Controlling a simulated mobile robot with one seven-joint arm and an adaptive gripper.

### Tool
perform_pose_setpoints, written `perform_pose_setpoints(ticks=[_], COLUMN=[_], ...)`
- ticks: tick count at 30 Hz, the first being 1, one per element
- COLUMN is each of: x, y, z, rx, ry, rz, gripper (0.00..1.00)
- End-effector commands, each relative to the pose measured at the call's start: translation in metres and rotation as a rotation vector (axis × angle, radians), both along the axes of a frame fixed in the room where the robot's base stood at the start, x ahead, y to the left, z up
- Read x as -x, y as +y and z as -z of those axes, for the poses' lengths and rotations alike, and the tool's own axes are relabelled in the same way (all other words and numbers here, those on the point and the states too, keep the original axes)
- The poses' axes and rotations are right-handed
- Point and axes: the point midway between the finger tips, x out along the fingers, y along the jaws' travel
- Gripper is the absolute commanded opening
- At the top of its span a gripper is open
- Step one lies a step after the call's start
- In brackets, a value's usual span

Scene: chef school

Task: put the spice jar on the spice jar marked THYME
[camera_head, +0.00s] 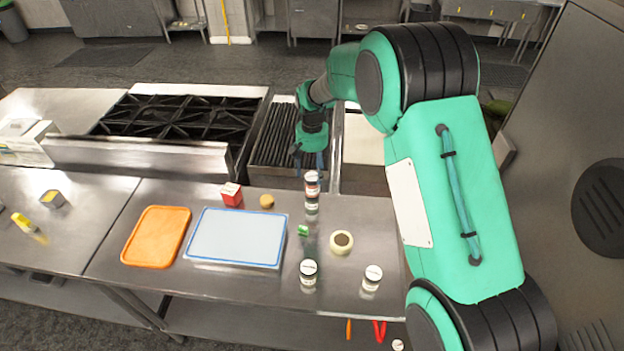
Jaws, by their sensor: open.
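A spice jar (312,179) with a whitish lid and a reddish band sits directly above a second spice jar (312,205). They look stacked upright, though exact contact is hard to tell at this size. My gripper (310,160) points down just over the upper jar, with its fingers open. I cannot tell whether the fingertips touch the jar. Two more spice jars with white lids stand nearer, one at left (308,272) and one at right (372,278). The labels are too small to read, so I cannot tell which is marked THYME.
A stove (180,117) and grill stand behind.

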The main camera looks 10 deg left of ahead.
Motion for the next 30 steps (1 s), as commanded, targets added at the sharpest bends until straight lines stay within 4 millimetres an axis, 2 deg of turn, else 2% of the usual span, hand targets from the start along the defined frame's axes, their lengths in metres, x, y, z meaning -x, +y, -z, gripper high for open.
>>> perform_pose_setpoints(ticks=[1, 6, 12, 30], x=[-0.001, -0.001, 0.0, 0.0], y=[0.0, 0.0, 0.0, 0.0], z=[-0.01, -0.034, -0.049, -0.052], rx=[-0.001, -0.001, 0.0, 0.0], ry=[-0.003, -0.002, -0.001, 0.0], rz=[0.0, 0.0, 0.0, 0.0], gripper=[0.6, 0.6, 0.6, 0.6])
